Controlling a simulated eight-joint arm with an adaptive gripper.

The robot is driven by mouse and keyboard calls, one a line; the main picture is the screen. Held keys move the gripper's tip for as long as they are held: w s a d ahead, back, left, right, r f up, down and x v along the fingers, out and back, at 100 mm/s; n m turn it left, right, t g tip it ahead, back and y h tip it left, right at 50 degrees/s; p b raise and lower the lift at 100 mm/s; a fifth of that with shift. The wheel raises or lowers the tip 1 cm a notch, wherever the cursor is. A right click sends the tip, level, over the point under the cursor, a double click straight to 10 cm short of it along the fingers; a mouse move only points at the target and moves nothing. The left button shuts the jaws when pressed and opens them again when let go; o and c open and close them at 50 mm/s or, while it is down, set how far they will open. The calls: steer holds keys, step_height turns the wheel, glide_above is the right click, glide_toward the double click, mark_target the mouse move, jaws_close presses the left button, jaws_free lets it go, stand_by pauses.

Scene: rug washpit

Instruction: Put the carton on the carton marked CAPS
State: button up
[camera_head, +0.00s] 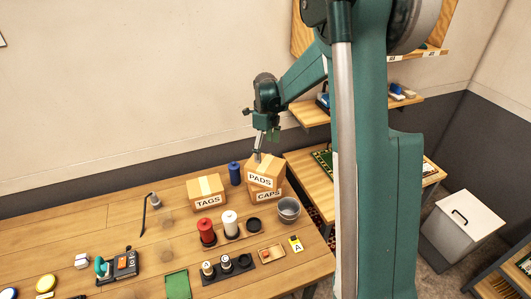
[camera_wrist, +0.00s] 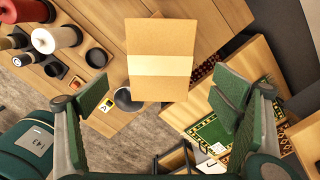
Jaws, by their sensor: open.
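A brown carton labelled PADS (camera_head: 264,179) rests on top of the carton marked CAPS (camera_head: 269,196) on the bench, turned a little relative to it. My gripper (camera_head: 259,150) is just above the PADS carton; whether it touches it I cannot tell. In the wrist view my gripper (camera_wrist: 163,98) has its two green-padded fingers wide apart and nothing between them. The top of the PADS carton, with its pale tape band, shows ahead of them (camera_wrist: 160,40). The CAPS carton is mostly hidden beneath it.
A TAGS carton (camera_head: 207,191) and a blue spool (camera_head: 235,173) stand left of the stack. A grey bucket (camera_head: 289,209), red spool (camera_head: 207,232) and white spool (camera_head: 230,223) stand in front. A side table (camera_head: 312,176) is at the right.

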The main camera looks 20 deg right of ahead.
steer(key=shift+r, duration=0.15)
stand_by(0.5)
steer(key=s+a+r+n+t, duration=0.2)
steer(key=s+a+r+n, duration=0.1)
steer(key=s+r+n, duration=0.4)
steer(key=s+a+r+n+t, duration=0.1)
steer(key=s+a+r+n, duration=0.3)
steer(key=s+r, duration=0.55)
steer(key=s+a+n+t, duration=0.2)
steer(key=s+n, duration=0.6)
steer(key=s, duration=0.3)
steer(key=s+a+n+t, duration=0.2)
steer(key=s+n, duration=0.6)
steer(key=s, duration=0.3)
